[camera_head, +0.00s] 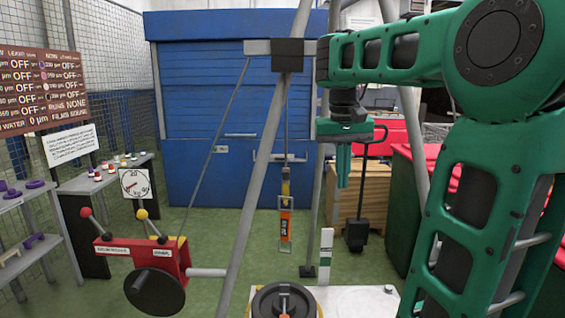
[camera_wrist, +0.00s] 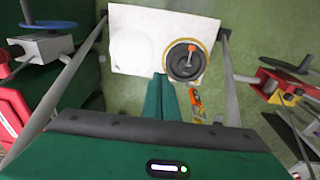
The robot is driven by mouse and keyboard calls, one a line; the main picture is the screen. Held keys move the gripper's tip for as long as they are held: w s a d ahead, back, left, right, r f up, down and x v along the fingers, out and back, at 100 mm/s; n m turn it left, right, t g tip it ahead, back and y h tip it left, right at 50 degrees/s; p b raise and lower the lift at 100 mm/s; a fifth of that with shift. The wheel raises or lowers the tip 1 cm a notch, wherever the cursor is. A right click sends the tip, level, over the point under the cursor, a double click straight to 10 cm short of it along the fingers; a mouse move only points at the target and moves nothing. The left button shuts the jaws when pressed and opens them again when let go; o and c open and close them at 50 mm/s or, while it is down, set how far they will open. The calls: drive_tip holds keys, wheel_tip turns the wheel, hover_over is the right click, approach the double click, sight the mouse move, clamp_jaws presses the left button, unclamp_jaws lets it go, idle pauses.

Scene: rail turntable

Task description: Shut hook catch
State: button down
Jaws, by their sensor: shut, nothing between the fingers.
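The hook assembly (camera_head: 286,222), orange with a pale frame, hangs from a line under the dark block of the tripod frame. It also shows in the wrist view (camera_wrist: 196,101), just right of my fingers. Its catch is too small for me to tell whether it is open or shut. My gripper (camera_head: 343,186) points down to the right of the hook and a little higher in the head view. Its green fingers (camera_wrist: 163,80) are together and hold nothing. They appear apart from the hook.
A dark round weight (camera_head: 265,301) with an upright orange-topped post sits on a white plate (camera_head: 355,300) below the hook. A grey tripod leg (camera_head: 252,180) slants left of the hook. A red winch (camera_head: 143,256) stands at left. A wooden crate (camera_head: 372,190) stands behind right.

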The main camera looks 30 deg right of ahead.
drive_tip(key=w+a+r+t, duration=0.1)
drive_tip(key=w+a+r, duration=0.2)
drive_tip(key=w+r, duration=0.4)
drive_tip(key=w+a+r+t, duration=0.1)
drive_tip(key=w+a+r, duration=0.3)
drive_tip(key=w+r, duration=0.3)
drive_tip(key=shift+a+r+h, duration=0.2)
drive_tip(key=shift+r+h, duration=0.05)
drive_tip(key=shift+h, duration=0.05)
drive_tip(key=shift+d+f, duration=0.1)
drive_tip(key=shift+f, duration=0.1)
approach(284, 170)
drive_tip(key=shift+d+x, duration=0.1)
drive_tip(key=shift+x, duration=1.5)
drive_tip(key=shift+d+x, duration=0.15)
drive_tip(key=shift+x, duration=1.4)
drive_tip(key=shift+s+a+t, duration=0.1)
drive_tip(key=shift+a+t, duration=0.1)
drive_tip(key=shift+t, duration=0.1)
